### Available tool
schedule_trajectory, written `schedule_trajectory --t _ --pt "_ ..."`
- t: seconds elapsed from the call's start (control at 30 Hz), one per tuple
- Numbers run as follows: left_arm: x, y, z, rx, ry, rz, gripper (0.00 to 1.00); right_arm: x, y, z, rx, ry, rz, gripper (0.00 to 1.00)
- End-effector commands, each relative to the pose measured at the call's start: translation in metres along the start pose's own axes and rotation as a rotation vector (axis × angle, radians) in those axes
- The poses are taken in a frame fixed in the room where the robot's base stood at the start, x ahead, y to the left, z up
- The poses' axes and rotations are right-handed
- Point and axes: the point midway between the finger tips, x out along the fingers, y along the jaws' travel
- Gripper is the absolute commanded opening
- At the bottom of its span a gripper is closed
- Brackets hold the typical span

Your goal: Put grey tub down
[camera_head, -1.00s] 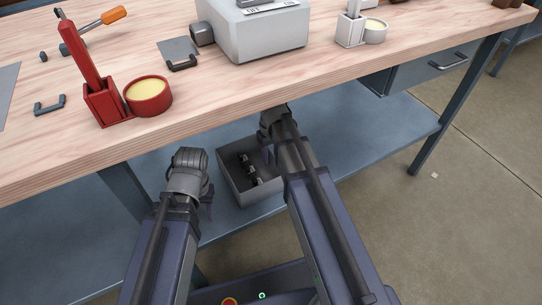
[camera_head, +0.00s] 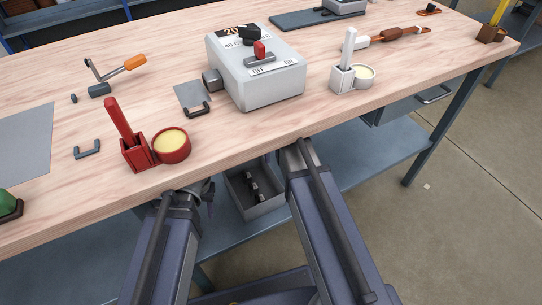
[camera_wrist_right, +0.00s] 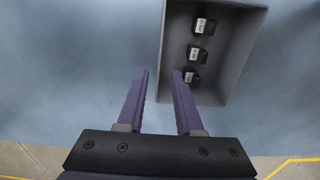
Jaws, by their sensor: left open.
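The grey tub (camera_head: 262,208) stands on the blue lower shelf under the workbench, partly hidden by the bench edge and my right arm. Several small dark parts with pale labels lie inside it. In the right wrist view the tub (camera_wrist_right: 232,75) is at the upper right. My right gripper (camera_wrist_right: 161,72) is open there, its fingers apart on either side of the tub's near-left wall; contact cannot be told. In the head view it is hidden by the bench. My left gripper (camera_head: 208,194) is open, left of the tub, mostly hidden behind its wrist and the bench edge.
The wooden bench top (camera_head: 240,135) overhangs the shelf and both wrists. On it stand a grey switch box (camera_head: 255,85), a red holder (camera_head: 135,153) with a red cup (camera_head: 172,146), and a white holder (camera_head: 343,77). The shelf (camera_head: 350,165) is clear right of the tub.

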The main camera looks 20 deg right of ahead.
Motion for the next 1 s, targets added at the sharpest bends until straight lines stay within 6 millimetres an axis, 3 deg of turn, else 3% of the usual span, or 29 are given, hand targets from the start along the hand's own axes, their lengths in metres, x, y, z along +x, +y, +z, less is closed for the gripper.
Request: schedule_trajectory --t 0.07,0.3,0.43,0.6,1.0 --pt "0.001 0.0 0.0 0.0 0.0 0.0 0.5 0.001 -0.014 0.008 -0.013 -0.005 0.005 0.35" --pt "0.001 0.0 0.0 0.0 0.0 0.0 0.5 0.001 -0.105 0.069 -0.096 -0.037 0.062 0.35" --pt "0.001 0.0 0.0 0.0 0.0 0.0 0.5 0.0 -0.137 0.098 -0.129 -0.046 0.092 0.35" --pt "0.001 0.0 0.0 0.0 0.0 0.0 0.5 0.0 -0.153 0.114 -0.145 -0.05 0.112 0.35" --pt "0.001 0.0 0.0 0.0 0.0 0.0 0.5 -0.001 -0.153 0.113 -0.144 -0.05 0.113 0.35"
